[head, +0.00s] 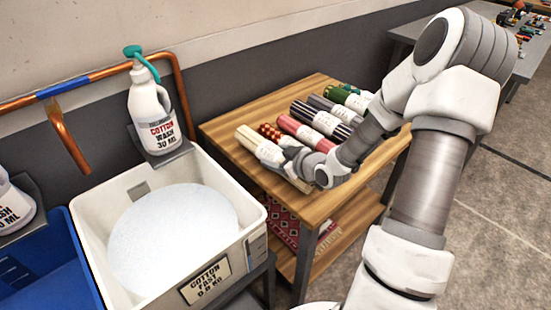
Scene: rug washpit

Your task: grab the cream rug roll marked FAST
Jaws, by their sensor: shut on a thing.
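A cream rug roll (249,138) with a pale paper band lies at the near left end of a row of rolls on the wooden table. The lettering on its band is too small to read. My gripper (287,160) reaches in from the right and is shut on this cream roll near its middle. The roll still appears to lie on or very close to the tabletop. The fingertips and part of the roll are hidden by the gripper body.
Several other banded rolls, including a red dotted one (269,132) and a pink one (290,126), lie close beside it. A white tub (255,212) labelled COTTON FAST stands left of the table (319,207). A bottle (153,115) stands behind the tub.

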